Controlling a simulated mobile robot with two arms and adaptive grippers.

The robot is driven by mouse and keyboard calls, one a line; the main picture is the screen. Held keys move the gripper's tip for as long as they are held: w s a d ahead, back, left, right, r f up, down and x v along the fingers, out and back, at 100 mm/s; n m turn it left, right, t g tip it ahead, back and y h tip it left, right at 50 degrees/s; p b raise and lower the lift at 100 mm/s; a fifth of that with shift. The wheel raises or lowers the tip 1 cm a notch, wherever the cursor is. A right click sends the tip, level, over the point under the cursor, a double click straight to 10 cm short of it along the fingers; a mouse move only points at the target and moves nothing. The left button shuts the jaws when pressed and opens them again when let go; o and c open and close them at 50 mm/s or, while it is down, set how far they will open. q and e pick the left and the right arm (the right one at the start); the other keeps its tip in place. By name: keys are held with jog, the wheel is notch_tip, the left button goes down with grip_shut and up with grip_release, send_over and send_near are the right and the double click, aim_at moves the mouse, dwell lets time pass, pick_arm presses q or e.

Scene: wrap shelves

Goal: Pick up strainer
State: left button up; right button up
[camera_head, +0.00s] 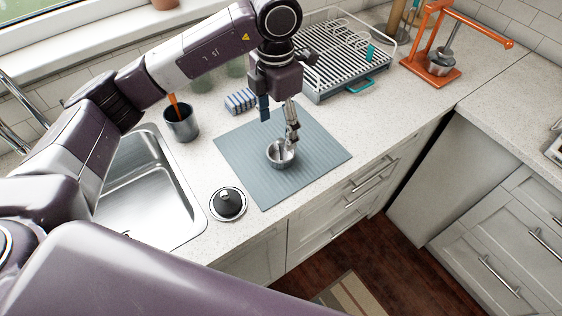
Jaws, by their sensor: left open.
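A small round metal cup (274,155), which looks like the strainer, sits on the grey-blue ribbed mat (318,157) on the counter. My left gripper (279,125) points down over the mat with its fingers apart. One finger reaches down to the cup and overlaps its opening in the picture; the other is further left and higher. I cannot tell whether the finger touches the cup. The gripper holds nothing that I can see. My right gripper is not in view.
A sink (150,200) lies left of the mat, with a black-knobbed round metal piece (228,204) between them. An orange press (428,62) stands at the back right.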

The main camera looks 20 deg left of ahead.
aim_at(281, 140)
pick_arm(q)
jog(key=shift+s+f, duration=0.1)
jog(key=shift+f, duration=0.45)
jog(key=f+p, duration=0.1)
jog(key=f, duration=0.1)
jog(key=f+p, duration=0.1)
jog(key=f, duration=0.1)
jog(key=f+p, duration=0.1)
jog(key=f, duration=0.1)
jog(key=shift+w+d, duration=0.35)
jog(key=shift+d, duration=0.05)
jog(key=shift+f+p, duration=0.3)
jog(key=shift+f, duration=0.2)
jog(key=shift+c, duration=0.2)
jog(key=c, duration=1.2)
